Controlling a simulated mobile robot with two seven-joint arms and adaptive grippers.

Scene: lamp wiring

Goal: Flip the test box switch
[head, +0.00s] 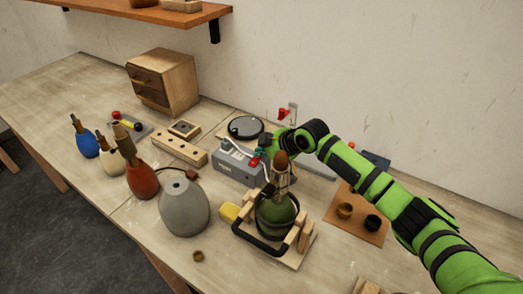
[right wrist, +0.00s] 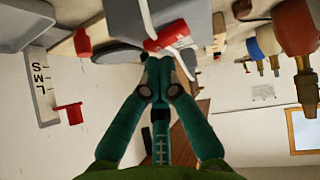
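The grey test box (head: 238,168) stands mid-table in the head view, with a red part (head: 254,162) near its right end. My right gripper (head: 262,155) is at that end of the box. In the right wrist view, the gripper (right wrist: 158,62) has its fingertips together, with nothing seen between them. A red cylindrical part (right wrist: 165,40) with white curved pieces lies just beyond the tips; I cannot tell whether they touch. The grey box (right wrist: 123,20) is behind it. The switch is not clearly distinguishable. My left gripper is not in view.
A green lamp base (head: 275,215) sits in a wooden cradle in front of the gripper. A grey lamp base (head: 185,207) stands left of it. A round black-topped disc (head: 245,127) lies behind the box. A wooden block with holes (head: 179,148) lies left.

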